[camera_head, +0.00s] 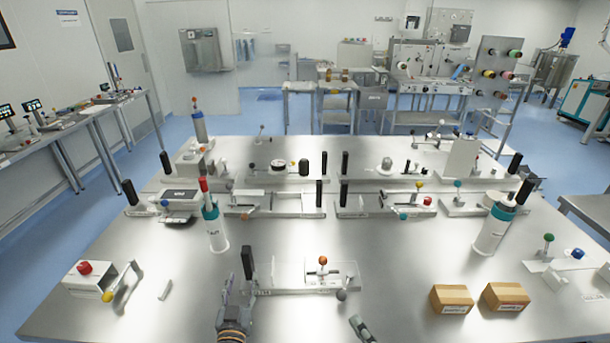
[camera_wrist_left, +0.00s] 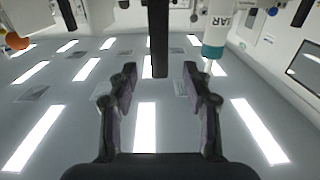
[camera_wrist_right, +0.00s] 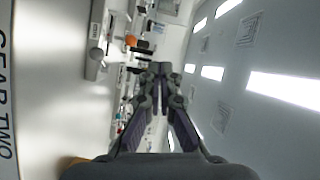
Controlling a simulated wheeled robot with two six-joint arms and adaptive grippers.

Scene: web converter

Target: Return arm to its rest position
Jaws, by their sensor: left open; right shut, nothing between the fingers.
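My left gripper (camera_head: 238,292) is at the front of the steel table in the head view. It is open, with its fingers apart in the left wrist view (camera_wrist_left: 160,76). The black upright handle (camera_head: 247,262) of the front fixture stands close to its fingertips. A black bar (camera_wrist_left: 158,38) shows in the gap between the fingers in the left wrist view; I cannot tell how far in it reaches. My right gripper (camera_head: 361,328) is at the table's front edge, partly cut off by the frame. It is shut and empty in the right wrist view (camera_wrist_right: 161,72).
The front fixture (camera_head: 300,277) has an orange knob (camera_head: 323,260). Two cardboard boxes (camera_head: 452,299) (camera_head: 505,296) lie at the right. A red-button box (camera_head: 88,278) is at the left. White bottles (camera_head: 216,228) (camera_head: 492,231) stand behind. Table between the right gripper and boxes is clear.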

